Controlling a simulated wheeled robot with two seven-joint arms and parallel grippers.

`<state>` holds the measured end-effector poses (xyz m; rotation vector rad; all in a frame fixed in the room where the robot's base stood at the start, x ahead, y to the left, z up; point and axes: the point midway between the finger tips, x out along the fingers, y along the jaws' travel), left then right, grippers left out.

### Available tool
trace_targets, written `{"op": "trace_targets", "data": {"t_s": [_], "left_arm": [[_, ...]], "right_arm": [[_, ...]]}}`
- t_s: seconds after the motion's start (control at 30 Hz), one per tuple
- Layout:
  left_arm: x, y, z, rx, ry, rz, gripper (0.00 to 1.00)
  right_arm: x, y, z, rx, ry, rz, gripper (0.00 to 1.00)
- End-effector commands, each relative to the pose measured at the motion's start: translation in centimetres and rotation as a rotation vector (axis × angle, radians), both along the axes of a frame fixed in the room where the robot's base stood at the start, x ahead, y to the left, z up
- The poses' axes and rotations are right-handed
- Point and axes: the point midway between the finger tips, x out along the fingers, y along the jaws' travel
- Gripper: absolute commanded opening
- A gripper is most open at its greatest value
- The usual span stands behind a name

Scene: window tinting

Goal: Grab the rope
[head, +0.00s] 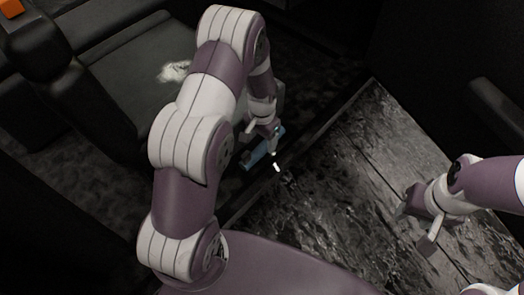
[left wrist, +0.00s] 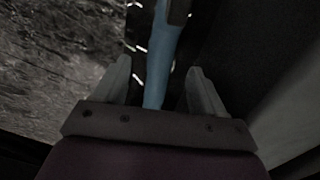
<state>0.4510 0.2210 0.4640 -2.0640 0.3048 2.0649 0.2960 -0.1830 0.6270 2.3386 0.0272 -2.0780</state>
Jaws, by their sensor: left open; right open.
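I cannot make out a clear rope. A slim blue thing (head: 262,150) lies at the dark edge strip beside the wooden floor, below my left gripper (head: 262,128). In the left wrist view the blue thing (left wrist: 162,62) has a dark brown end at the top and runs down between the fingers of my left gripper (left wrist: 160,85). The fingers are open, with a gap visible on both sides of it. Part of it is hidden by the gripper body. My right gripper (head: 418,222) is open and empty above the wooden floor at the right.
A dark seat (head: 135,95) with a white patch stands at the upper left. An orange block (head: 11,8) shows in the top left corner. The worn wooden floor (head: 350,160) is mostly clear. A dark armrest-like bar (head: 500,105) is at the right edge.

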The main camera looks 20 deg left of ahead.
Motion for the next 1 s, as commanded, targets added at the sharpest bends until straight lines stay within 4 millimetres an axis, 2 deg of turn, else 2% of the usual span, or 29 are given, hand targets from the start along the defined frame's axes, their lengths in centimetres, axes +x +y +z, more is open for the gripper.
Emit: {"op": "trace_targets", "data": {"t_s": [0.2, 0.27, 0.47, 0.5, 0.67, 0.7, 1.0], "left_arm": [[0.6, 0.2, -4.2, 0.0, 0.002, 0.0, 0.7], [0.6, 0.2, -4.9, 0.0, 0.001, 0.0, 0.7], [0.6, 0.2, -4.9, 0.0, -0.001, 0.0, 0.7], [0.6, 0.2, -4.9, 0.0, -0.001, 0.0, 0.67], [0.6, 0.2, -4.9, 0.0, 0.0, 0.0, 0.15], [0.6, 0.2, -4.9, 0.0, 0.0, 0.0, 0.11], [0.6, 0.2, -4.5, 0.0, -0.001, 0.0, 0.11]], "right_arm": [[0.0, 0.0, -2.9, 0.0, 0.0, 0.0, 0.48], [0.0, 0.0, -3.3, 0.0, 0.0, 0.0, 0.48], [0.0, 0.0, -3.0, 0.0, 0.0, 0.0, 0.48], [0.0, 0.0, -3.0, 0.0, 0.0, 0.0, 0.48], [0.0, 0.0, -3.0, 0.0, 0.0, 0.0, 0.48], [0.0, 0.0, -3.0, 0.0, 0.0, 0.0, 0.48], [0.0, 0.0, -2.7, 0.0, 0.0, 0.0, 0.48]]}}
